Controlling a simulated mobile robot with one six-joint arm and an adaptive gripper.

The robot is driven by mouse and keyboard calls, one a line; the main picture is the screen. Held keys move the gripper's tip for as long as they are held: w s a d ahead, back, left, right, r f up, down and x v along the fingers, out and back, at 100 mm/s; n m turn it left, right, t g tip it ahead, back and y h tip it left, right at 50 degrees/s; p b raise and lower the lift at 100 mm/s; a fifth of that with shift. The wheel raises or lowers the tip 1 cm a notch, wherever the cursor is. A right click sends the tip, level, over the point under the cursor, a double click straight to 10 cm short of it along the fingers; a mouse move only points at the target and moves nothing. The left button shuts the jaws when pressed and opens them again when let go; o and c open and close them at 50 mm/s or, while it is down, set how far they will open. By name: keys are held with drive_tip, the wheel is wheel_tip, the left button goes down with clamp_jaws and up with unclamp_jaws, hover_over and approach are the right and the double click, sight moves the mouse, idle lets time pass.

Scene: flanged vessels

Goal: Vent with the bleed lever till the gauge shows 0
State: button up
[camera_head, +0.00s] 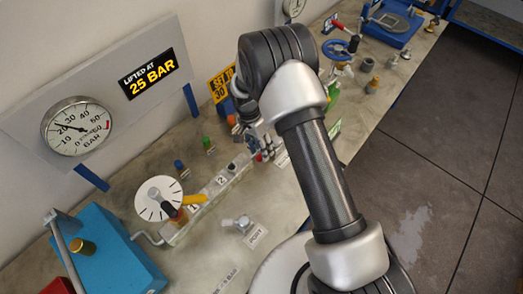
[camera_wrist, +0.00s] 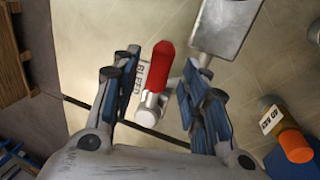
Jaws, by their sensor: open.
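The red bleed lever (camera_wrist: 161,66) shows in the wrist view beside a "BLEED" label (camera_wrist: 140,78), with a pale metal fitting (camera_wrist: 148,112) at its lower end. My gripper (camera_wrist: 175,60) is open, with one finger on each side of the lever. I cannot tell whether either finger touches it. In the head view my gripper (camera_head: 262,140) is over the bench beyond the numbered strip, and my arm partly hides that area. The round pressure gauge (camera_head: 77,127) is on the wall panel at left; its needle points near the 20 mark.
A black sign (camera_head: 152,75) reads "LIFTED AT 25 BAR". A grey metal block (camera_wrist: 222,28) and an orange-capped fitting (camera_wrist: 295,145) lie right of the lever. A blue box (camera_head: 105,250), a white dial (camera_head: 158,198) and a blue handwheel (camera_head: 340,50) stand on the bench.

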drive_tip(key=shift+s+d+f, duration=0.1)
drive_tip(key=shift+d+f, duration=0.05)
drive_tip(key=shift+f, duration=0.5)
drive_tip(key=shift+c, duration=0.3)
clamp_jaws()
